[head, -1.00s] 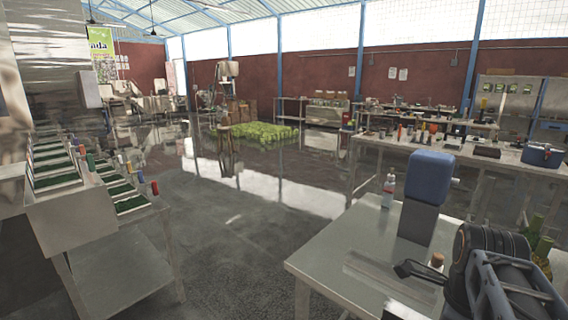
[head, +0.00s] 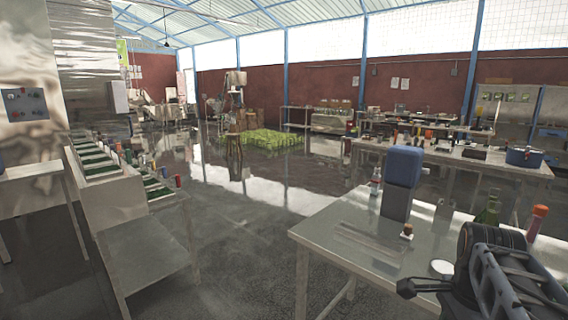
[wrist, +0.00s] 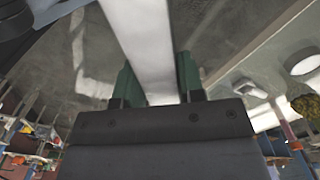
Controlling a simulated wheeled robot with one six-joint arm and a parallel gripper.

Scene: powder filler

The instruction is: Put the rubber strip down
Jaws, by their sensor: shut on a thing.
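A long whitish strip (wrist: 140,40), which I take for the rubber strip, runs between the two green fingers of my gripper (wrist: 155,66) in the wrist view. The fingers are closed on it, and its far end leaves the top of the picture. Its near end is hidden behind the dark gripper body. In the head view my arm is at the lower right, over the near right part of the steel table (head: 318,232); the strip cannot be made out there.
On the table stand a blue-topped grey device (head: 403,168), a clear bottle (head: 376,182), a small brown-topped jar (head: 407,231), a green bottle (head: 489,208) and an orange-capped bottle (head: 537,220). A stepped rack (head: 115,205) is at left. Open floor (head: 250,240) lies between.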

